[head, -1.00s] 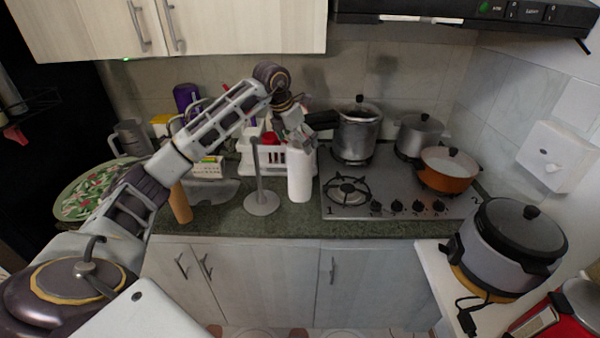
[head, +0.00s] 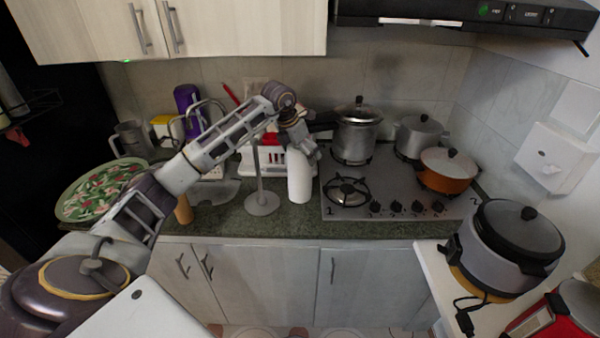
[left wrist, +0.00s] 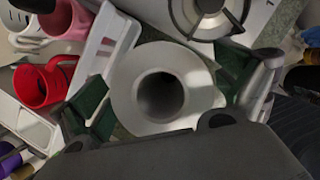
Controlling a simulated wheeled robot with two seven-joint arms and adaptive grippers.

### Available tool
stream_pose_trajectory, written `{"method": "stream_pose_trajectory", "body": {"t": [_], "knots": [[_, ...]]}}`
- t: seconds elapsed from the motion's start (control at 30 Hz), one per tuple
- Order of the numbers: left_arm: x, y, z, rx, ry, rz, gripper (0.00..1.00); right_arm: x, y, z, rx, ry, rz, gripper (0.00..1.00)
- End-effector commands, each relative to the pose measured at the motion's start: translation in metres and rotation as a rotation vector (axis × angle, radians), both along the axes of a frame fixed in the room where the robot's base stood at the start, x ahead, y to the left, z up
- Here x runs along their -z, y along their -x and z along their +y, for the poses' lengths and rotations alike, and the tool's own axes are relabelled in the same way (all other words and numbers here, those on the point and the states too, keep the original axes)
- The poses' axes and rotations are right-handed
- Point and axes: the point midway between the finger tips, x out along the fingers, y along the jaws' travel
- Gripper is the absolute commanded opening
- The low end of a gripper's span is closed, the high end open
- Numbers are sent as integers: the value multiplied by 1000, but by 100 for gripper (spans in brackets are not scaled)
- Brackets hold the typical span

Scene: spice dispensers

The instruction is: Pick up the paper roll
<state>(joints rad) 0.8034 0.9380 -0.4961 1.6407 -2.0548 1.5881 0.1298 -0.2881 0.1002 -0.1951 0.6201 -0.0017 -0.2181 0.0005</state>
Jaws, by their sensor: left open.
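My left gripper (head: 312,150) is open at the roll's top. In the left wrist view its two green-padded fingers (left wrist: 165,105) lie on either side of the roll. I cannot tell whether the pads touch it. My right gripper is not in view.
A grey upright holder (head: 261,195) with a round base stands just left of the roll. A white rack (head: 262,160) with a red cup (left wrist: 45,84) is behind. The stove (head: 390,190) with several pots is close on the right.

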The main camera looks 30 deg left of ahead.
Motion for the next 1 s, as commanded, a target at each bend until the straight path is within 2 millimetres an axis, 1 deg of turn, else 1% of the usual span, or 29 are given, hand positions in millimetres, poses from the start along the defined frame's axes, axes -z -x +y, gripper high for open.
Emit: {"method": "stream_pose_trajectory", "body": {"t": [0.1, 0.23, 0.47, 0.67, 0.7, 1.0], "knots": [[10, -4, -2, 1, 1, -1, 99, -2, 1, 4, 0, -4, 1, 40], [16, -6, -2, 1, 0, -1, 99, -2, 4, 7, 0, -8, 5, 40], [17, -7, -2, 1, 0, -1, 99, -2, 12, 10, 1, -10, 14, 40], [16, -7, -2, 1, 0, -1, 99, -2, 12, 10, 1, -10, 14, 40], [16, -7, -2, 1, 0, -1, 98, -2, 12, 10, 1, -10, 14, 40], [16, -7, -2, 1, 0, -1, 59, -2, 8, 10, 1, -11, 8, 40]]}}
